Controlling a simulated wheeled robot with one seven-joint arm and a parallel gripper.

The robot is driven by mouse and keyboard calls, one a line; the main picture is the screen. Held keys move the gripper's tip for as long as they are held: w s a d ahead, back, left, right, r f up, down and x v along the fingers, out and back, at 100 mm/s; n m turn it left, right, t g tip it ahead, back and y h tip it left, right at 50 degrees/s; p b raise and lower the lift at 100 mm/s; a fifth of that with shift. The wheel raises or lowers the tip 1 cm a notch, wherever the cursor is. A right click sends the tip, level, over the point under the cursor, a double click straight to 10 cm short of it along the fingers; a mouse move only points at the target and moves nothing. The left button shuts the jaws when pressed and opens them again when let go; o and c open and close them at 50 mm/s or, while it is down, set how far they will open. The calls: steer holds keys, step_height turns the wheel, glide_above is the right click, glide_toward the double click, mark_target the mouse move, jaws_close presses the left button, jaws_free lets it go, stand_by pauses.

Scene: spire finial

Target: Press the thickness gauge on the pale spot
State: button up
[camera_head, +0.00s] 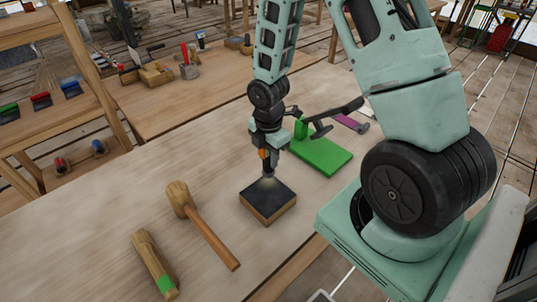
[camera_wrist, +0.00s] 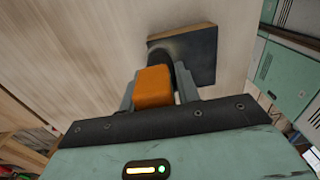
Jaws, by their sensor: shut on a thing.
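The thickness gauge (camera_head: 263,154) has an orange body and a dark lower end. My gripper (camera_head: 268,148) is shut on it and points it downward; in the wrist view the orange body of the gauge (camera_wrist: 154,88) sits between the fingers. Below is a wooden block with a dark top plate (camera_head: 261,197), also in the wrist view (camera_wrist: 203,62). The pale spot (camera_head: 268,183) is a faint light patch towards the plate's far corner, right under the gauge's tip. I cannot tell whether the tip touches it. The gauge and fingers hide part of the plate.
A green stand (camera_head: 322,156) lies behind and right of the block. A wooden mallet (camera_head: 208,230) and a wooden tool with a green band (camera_head: 152,262) lie to the left on the bench (camera_head: 95,223). Other tools rest on the far bench (camera_head: 160,113).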

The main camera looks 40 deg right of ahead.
steer(key=shift+f+b, duration=0.8)
steer(key=shift+f, duration=0.4)
steer(key=shift+f, duration=0.1)
stand_by(0.9)
step_height(320, 180, up, 5)
steer(key=p, duration=0.5)
stand_by(1.2)
steer(key=shift+f+b, duration=1.9)
steer(key=shift+f, duration=0.45)
